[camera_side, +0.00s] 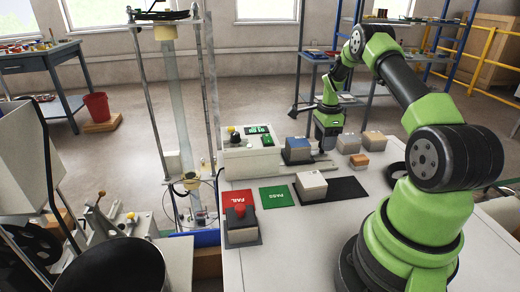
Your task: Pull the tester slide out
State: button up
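The tester (250,158), a pale box with a small green display, stands at the back left of the white table. To its right is a block with a blue top (297,145), above a pale metal rail (320,167) that looks like the tester slide. How far out the slide is, I cannot tell. My gripper (322,147) points down just right of the blue-topped block, near the slide. Its fingers are small and partly hidden, so I cannot tell whether they touch anything or are open.
Green PASS (276,196) and red FAIL (238,197) pads lie in front of the tester. Several blocks (373,141) stand right of my gripper.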

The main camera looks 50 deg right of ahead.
jog(key=shift+r, duration=3)
jog(key=shift+a, duration=0.1)
jog(key=w+a+r+n+t, duration=0.2)
jog(key=a+r+n+t, duration=0.2)
jog(key=a+r+n, duration=1.05)
jog(key=s+a+r+n+t+y, duration=0.1)
jog(key=s+a+r+n, duration=0.2)
jog(key=s+a, duration=0.4)
jog(key=s+a+r+n+t+y, duration=0.1)
jog(key=s+a+n, duration=0.4)
jog(key=a, duration=0.7)
notch_tip(320, 180, up, 2)
jog(key=shift+s+r+t, duration=0.15)
jog(key=shift+s+t, duration=0.45)
jog(key=shift+s, duration=0.25)
jog(key=shift+w, duration=0.1)
